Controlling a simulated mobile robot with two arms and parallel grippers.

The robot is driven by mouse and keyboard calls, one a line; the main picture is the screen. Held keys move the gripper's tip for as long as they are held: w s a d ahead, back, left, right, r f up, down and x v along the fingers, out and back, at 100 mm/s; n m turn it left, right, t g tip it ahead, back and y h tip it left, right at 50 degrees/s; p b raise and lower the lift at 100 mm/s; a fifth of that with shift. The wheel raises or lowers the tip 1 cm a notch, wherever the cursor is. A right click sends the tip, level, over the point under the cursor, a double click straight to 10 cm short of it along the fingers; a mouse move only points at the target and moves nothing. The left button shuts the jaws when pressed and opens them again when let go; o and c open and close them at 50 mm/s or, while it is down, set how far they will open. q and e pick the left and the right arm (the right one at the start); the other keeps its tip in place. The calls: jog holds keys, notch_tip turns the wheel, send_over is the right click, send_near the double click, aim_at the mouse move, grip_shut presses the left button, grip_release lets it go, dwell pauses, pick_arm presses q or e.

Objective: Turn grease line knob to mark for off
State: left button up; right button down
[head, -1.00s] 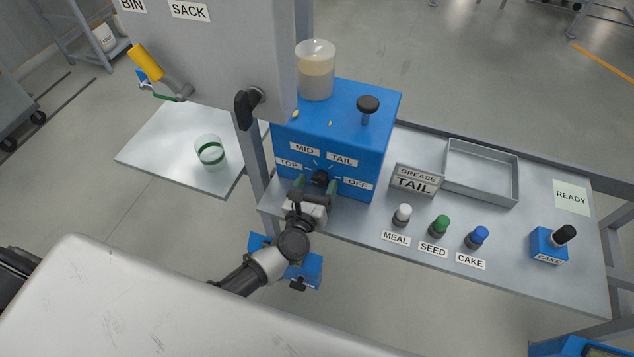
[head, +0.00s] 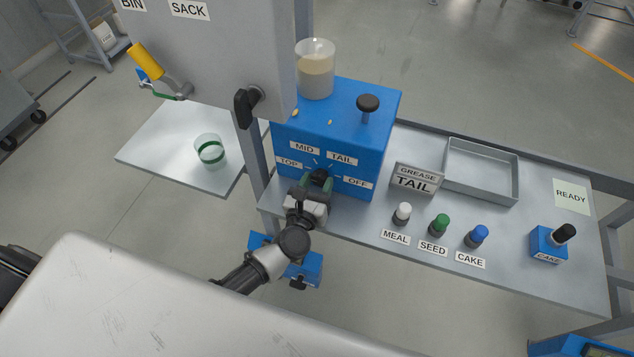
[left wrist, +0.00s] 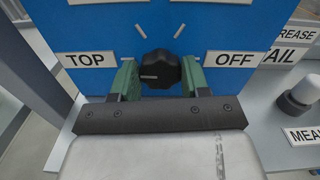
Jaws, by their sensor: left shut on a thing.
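The grease line knob (head: 319,176) is a black knob on the front of the blue box (head: 352,128), with labels TOP (head: 288,163), MID (head: 304,148), TAIL (head: 342,159) and OFF (head: 358,183) around it. In the left wrist view the knob (left wrist: 159,68) has a white pointer line on its left part, directed roughly left, towards the TOP side (left wrist: 84,60). My left gripper (head: 317,183) is shut on the knob, its green fingers (left wrist: 158,79) on either side of it. My right gripper is not in view.
A GREASE TAIL sign (head: 417,180) stands right of the box. White, green and blue knobs for MEAL (head: 402,213), SEED (head: 439,225) and CAKE (head: 478,237) rise from the bench (head: 340,225). An empty tray (head: 482,190) lies behind them. A grey post (head: 250,160) stands left of the box.

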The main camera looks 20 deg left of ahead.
pick_arm(q)
jog(key=m, duration=0.3)
jog(key=shift+m, duration=0.4)
jog(key=m+p, duration=0.1)
jog(key=m, duration=0.9)
jog(key=shift+d+p, duration=0.1)
jog(key=shift+p, duration=0.25)
jog(key=m+p, duration=0.1)
jog(key=m, duration=0.3)
jog(key=shift+f+m, duration=0.1)
jog(key=shift+m, duration=0.2)
jog(key=m+p, duration=0.1)
jog(key=m, duration=0.3)
jog(key=m+p, duration=0.1)
jog(key=m, duration=0.4)
jog(key=shift+f, duration=0.1)
jog(key=m+p, duration=0.1)
jog(key=m, duration=0.3)
jog(key=shift+f+m, duration=0.1)
jog(key=shift+m, duration=1.7)
